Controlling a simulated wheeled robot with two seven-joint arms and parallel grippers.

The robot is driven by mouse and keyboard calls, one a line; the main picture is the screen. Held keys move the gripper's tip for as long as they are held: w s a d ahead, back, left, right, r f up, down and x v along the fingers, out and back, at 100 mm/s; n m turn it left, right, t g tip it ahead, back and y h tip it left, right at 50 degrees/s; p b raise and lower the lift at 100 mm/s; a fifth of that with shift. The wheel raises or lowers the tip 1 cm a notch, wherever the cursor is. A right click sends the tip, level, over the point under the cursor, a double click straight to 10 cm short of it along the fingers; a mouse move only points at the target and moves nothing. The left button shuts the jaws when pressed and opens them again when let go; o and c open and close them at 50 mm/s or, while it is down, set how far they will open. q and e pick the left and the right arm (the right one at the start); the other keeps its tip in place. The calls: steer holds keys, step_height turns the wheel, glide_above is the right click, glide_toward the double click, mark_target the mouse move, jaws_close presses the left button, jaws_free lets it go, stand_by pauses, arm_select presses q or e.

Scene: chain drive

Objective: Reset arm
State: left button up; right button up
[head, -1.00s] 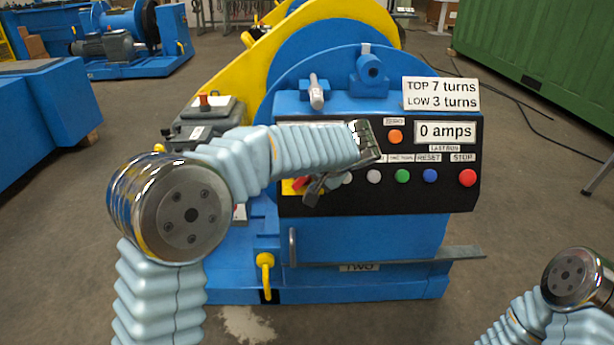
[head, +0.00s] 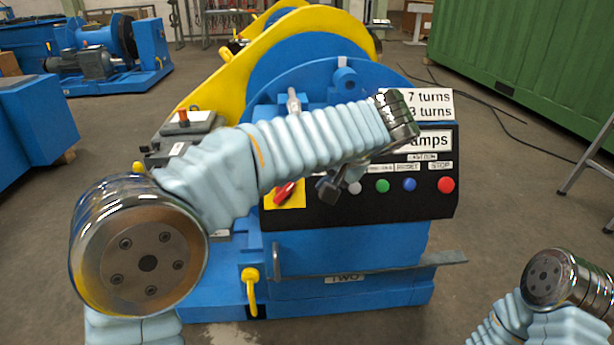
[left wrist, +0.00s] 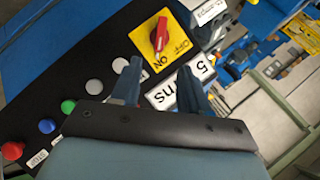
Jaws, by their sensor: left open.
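My left arm reaches across the front of the blue machine's black control panel (head: 340,210). My left gripper (head: 330,187) hangs from its end in front of the panel, mostly hidden by the arm. In the left wrist view the gripper (left wrist: 160,68) is open and empty, its two dark fingers apart over the panel. A red rotary switch (left wrist: 160,36) on a yellow OFF/ON plate lies just beyond the fingertips. It also shows at the panel's left (head: 285,193). My right arm shows only at the bottom right; its gripper is out of view.
White, green (head: 383,186), blue (head: 409,185) and red (head: 446,184) buttons line the panel's right. A turns sign (head: 432,104) stands above, partly covered by my arm. A grey bar (head: 400,263) juts out low. A green container (head: 530,60) stands back right.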

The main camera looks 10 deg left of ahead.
arm_select(q)
step_height(320, 180, down, 29)
steer(key=s+d+m+g+h, duration=0.2)
steer(key=m+g+h, duration=0.1)
steer(key=g+h, duration=0.15)
steer(key=s+a+f+n+h, duration=0.2)
steer(key=s+f+n+h, duration=0.1)
steer(key=s+f, duration=0.7)
steer(key=s+a+f+n+h, duration=0.2)
steer(key=s+f+n, duration=0.3)
steer(key=s+f, duration=0.6)
steer(key=shift+s+f+g+h, duration=0.15)
steer(key=shift+f+g+h, duration=0.3)
steer(key=shift+f+h, duration=0.4)
